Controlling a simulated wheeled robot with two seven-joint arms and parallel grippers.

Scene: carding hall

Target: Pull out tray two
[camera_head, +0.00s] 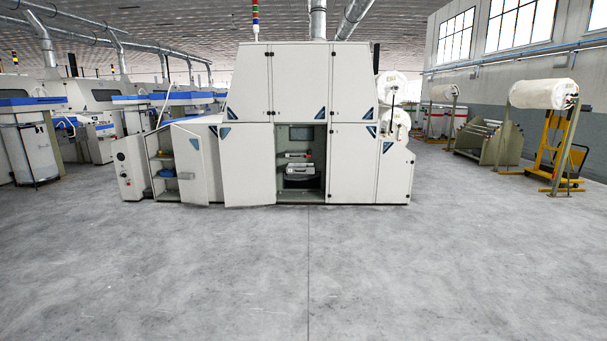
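A large white machine cabinet (352,80) stands across the floor ahead. Its lower middle bay is open and dark inside. In the bay, a light grey tray-like part (300,170) with a dark front sits at mid height, and a thin pale part (295,155) lies just above it. I cannot read any number, so I cannot tell which of them is tray two. A white door (249,165) hangs to the left of the bay. Neither of my grippers is in view.
At right are a white fabric roll (540,94) on a stand and a yellow trolley (556,145). The grey floor (300,270) in front is clear.

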